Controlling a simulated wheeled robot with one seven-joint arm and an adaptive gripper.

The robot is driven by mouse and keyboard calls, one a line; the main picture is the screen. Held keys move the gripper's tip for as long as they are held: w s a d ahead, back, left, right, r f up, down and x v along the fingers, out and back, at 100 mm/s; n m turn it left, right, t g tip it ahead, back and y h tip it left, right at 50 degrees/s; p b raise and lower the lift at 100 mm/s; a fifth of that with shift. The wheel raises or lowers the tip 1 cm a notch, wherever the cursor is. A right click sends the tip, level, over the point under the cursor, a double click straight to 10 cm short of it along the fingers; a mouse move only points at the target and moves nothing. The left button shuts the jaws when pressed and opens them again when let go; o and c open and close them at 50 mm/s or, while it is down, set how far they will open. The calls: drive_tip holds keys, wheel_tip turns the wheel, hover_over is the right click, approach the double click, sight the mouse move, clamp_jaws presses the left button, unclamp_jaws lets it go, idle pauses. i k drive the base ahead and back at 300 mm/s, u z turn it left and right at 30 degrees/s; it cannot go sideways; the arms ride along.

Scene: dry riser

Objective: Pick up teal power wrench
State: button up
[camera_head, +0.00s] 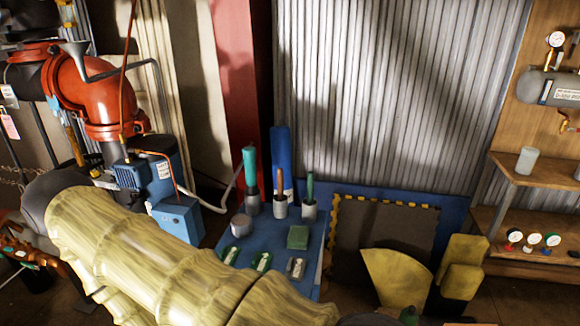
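A teal cylinder (249,166) stands upright in a grey cup or base on the blue mat (230,262), toward its back left. It is the thing that best fits the teal power wrench, but its form is too small to be sure. A large sleeve in pale yellow-green, which looks like my own arm, crosses the lower left and hides the front left of the mat. My gripper cannot be made out in this view.
Beside the teal cylinder stand grey cups with a brown-handled tool (280,196) and a green-handled tool (309,197). A green block (298,237) and several small items lie in front. Blue machinery (178,222) stands left, yellow pieces (397,276) right, and a corrugated wall (385,100) behind.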

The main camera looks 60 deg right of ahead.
sight(249, 153)
drive_tip(key=z, duration=1.8)
drive_tip(key=k, duration=0.5)
drive_tip(key=z, duration=1.3)
drive_tip(key=i, duration=1.05)
drive_tip(key=u, duration=0.95)
